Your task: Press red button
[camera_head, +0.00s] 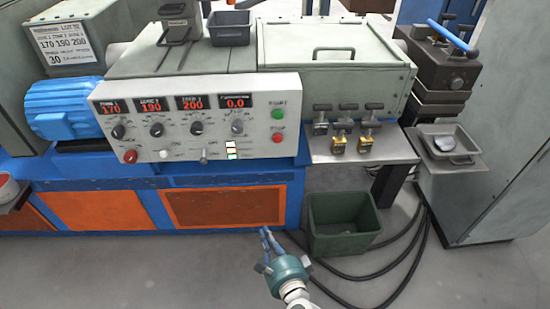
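The control panel (205,146) has a small red button (278,138) at its right end, below a green button (278,114). A larger red button (130,156) sits at the panel's lower left corner. My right gripper (266,232) is low in the view, in front of the machine's orange door and below the panel. It points up the picture, its fingers close together with nothing between them. It appears apart from the buttons. My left gripper is not in view.
A metal shelf (308,152) with several small clamps juts out right of the panel. A dark green bin (342,236) stands on the floor below it, with black cables (415,262) beside it. A blue motor (62,112) is at the left. The space before the panel looks clear.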

